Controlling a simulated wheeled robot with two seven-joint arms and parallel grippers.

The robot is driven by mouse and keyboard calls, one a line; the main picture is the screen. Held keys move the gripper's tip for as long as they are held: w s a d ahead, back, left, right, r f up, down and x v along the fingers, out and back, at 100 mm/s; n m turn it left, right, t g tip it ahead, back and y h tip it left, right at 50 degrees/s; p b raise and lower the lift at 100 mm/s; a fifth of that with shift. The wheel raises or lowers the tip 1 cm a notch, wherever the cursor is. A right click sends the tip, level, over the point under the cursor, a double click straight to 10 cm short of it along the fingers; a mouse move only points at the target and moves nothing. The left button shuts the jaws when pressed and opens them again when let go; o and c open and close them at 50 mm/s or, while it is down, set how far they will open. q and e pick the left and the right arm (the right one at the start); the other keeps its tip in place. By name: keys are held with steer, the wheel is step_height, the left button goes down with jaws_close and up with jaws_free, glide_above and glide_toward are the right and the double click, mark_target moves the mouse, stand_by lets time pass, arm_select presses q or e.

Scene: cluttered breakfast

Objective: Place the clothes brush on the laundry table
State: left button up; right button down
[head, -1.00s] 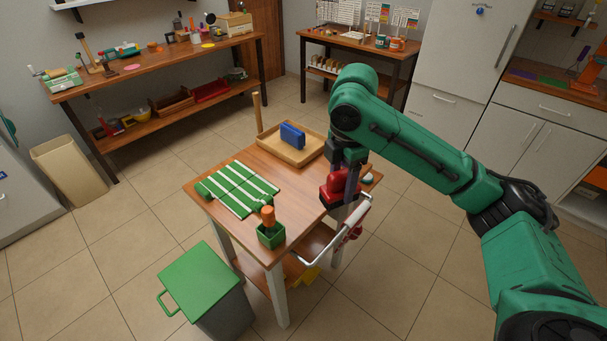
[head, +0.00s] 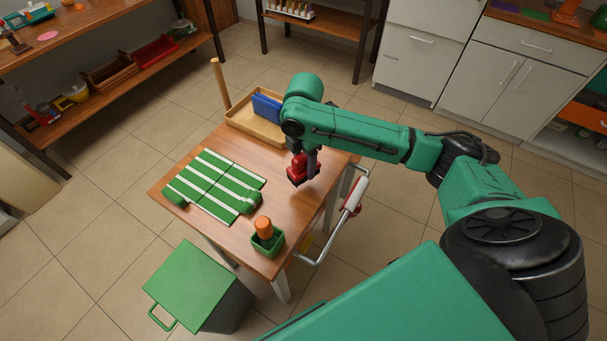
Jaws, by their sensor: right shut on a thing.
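The laundry table (head: 273,222) has a wooden top and pale legs. My right gripper (head: 308,172) is over the table's right part, fingers pointing down. It is shut on a red thing with a dark underside, which I take for the clothes brush (head: 296,169). The brush is at or just above the tabletop; I cannot tell if it touches. The gripper partly hides it. My left gripper is not in view.
A green striped folded cloth (head: 214,185) lies on the table's left part. A green box (head: 267,244) with an orange-topped thing stands at the front corner. A wooden tray (head: 240,119) with a blue item (head: 266,108) is at the back. A green-lidded bin (head: 190,284) stands in front.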

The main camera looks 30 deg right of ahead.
mark_target(304, 156)
steer(key=f, duration=0.5)
steer(key=shift+s+f, duration=0.1)
steer(key=shift+s, duration=0.1)
steer(key=shift+w+f, duration=0.1)
steer(key=shift+w, duration=0.05)
steer(key=shift+c, duration=1)
jaws_free()
step_height(304, 156, up, 12)
steer(key=shift+a+r+b, duration=0.1)
steer(key=shift+b, duration=0.3)
